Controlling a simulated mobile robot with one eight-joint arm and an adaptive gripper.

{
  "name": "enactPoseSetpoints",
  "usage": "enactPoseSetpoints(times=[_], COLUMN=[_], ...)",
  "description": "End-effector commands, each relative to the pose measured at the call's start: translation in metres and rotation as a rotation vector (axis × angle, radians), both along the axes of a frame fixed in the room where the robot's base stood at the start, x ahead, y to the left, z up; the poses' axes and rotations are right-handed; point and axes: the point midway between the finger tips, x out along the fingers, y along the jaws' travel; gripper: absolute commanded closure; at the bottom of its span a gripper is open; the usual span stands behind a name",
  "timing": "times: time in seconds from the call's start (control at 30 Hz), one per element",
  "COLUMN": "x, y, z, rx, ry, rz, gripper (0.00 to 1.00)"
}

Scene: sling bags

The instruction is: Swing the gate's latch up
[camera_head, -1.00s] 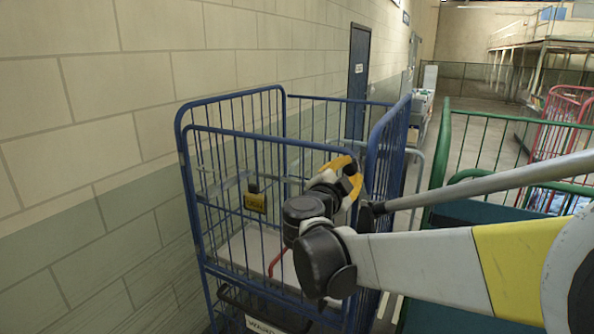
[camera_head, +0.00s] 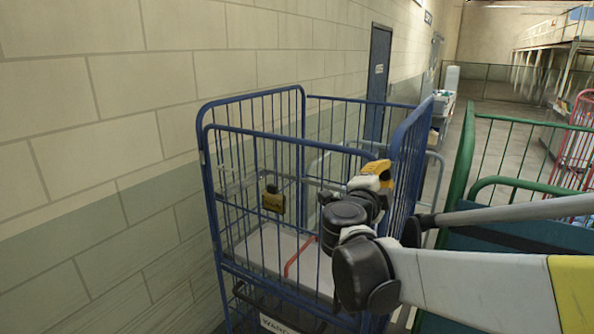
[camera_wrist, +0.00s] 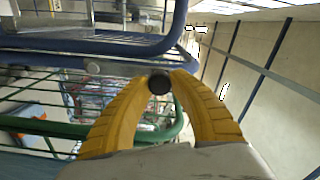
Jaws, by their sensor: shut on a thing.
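The blue wire cage trolley (camera_head: 228,130) stands against the wall, with its gate facing me. My gripper (camera_head: 384,168) is at the gate's upper right, close to the right corner post. In the wrist view, the yellow fingers of my gripper (camera_wrist: 159,84) are closed on a dark round knob (camera_wrist: 159,83), which appears to be the end of the latch. The rest of the latch is hidden behind the knob and fingers, so I cannot tell its angle. The blue top rail shows just above the fingertips in that view.
A light board with a red strip (camera_head: 298,256) lies inside the cage. A green cage (camera_head: 462,160) stands close on the right, beside my arm. A red cage (camera_head: 578,140) is farther back.

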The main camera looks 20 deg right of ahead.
Motion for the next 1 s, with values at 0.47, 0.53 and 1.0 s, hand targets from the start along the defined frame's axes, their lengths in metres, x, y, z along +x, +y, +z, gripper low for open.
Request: enactPoseSetpoints(times=[0.47, 0.53, 1.0], x=[0.000, -0.001, -0.049], y=[-0.001, 0.000, 0.064], z=[0.000, 0.000, 0.000], rx=[-0.002, -0.002, -0.002], ry=[0.001, 0.001, 0.001], rz=[-0.002, -0.002, 0.003], gripper=[0.51, 0.51, 0.51])
